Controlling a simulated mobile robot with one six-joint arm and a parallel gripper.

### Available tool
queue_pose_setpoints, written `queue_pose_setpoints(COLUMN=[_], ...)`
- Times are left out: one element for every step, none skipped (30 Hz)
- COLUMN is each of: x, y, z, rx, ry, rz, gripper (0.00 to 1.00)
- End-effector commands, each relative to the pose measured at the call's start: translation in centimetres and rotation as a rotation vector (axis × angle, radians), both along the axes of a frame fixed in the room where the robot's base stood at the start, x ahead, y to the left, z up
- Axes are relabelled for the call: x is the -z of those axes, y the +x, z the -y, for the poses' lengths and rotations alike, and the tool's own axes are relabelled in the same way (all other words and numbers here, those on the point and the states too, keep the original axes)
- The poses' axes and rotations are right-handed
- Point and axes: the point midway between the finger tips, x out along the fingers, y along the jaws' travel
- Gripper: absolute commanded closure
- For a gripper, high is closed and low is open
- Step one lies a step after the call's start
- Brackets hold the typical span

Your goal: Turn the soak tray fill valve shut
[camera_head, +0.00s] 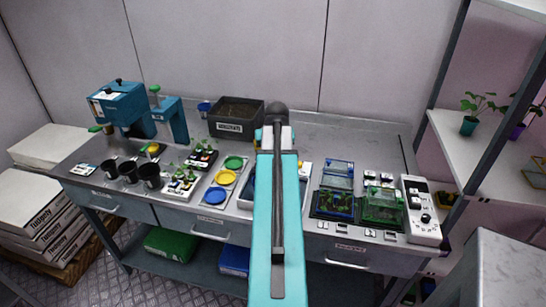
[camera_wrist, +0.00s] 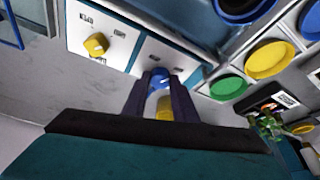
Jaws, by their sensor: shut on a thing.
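My gripper (camera_wrist: 159,100) is shut on a small blue knob (camera_wrist: 158,77), which shows between its two dark fingers in the wrist view. A pale part and a yellow patch also show between the fingers. The knob appears to be at a white panel (camera_wrist: 152,55); its label and exact turn angle cannot be read. A yellow knob (camera_wrist: 96,44) sits apart on the neighbouring white panel, to the left. In the head view my arm covers the gripper and the knob. Part of the tray area (camera_head: 306,190) shows beside the arm.
Yellow, green and blue round dishes (camera_head: 225,177) lie left of my arm. Lidded clear boxes (camera_head: 383,205) and a white control unit (camera_head: 421,210) stand to the right. A dark bin (camera_head: 235,117) is at the back. Bare bench (camera_head: 355,137) shows at the back right.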

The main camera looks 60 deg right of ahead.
Motion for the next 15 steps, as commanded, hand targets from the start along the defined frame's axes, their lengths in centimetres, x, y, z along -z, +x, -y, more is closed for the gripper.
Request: queue_pose_setpoints(x=[0.02, 0.01, 0.01, 0.0, 0.0, 0.01, 0.0, 0.0, 0.0, -0.01, 0.0, -0.01, -0.01, -0.02, -0.02], y=[-0.09, -0.06, -0.04, -0.04, -0.02, 0.0, 0.01, 0.04, 0.09, 0.09, 0.1, 0.12, 0.12, 0.11, 0.09], z=[0.03, 0.01, 0.0, 0.02, 0.02, 0.02, 0.02, 0.01, 0.0, 0.0, 0.0, 0.0, 0.01, 0.01, 0.03], rx=[0.036, 0.057, 0.088, 0.11, 0.131, 0.158, 0.178, 0.197, 0.221, 0.237, 0.252, 0.273, 0.286, 0.299, 0.313], ry=[-0.003, -0.002, -0.002, -0.004, -0.003, -0.004, -0.004, -0.004, -0.003, -0.003, -0.003, -0.004, -0.003, -0.004, -0.003], rz=[-0.005, -0.005, -0.005, -0.005, -0.004, -0.005, -0.005, -0.005, -0.004, -0.005, -0.005, -0.003, -0.004, -0.004, -0.005], gripper=[0.97, 0.97, 0.97, 0.97, 0.97, 0.97, 0.97, 0.97, 0.97, 0.97, 0.97, 0.97, 0.97, 0.97, 0.97])
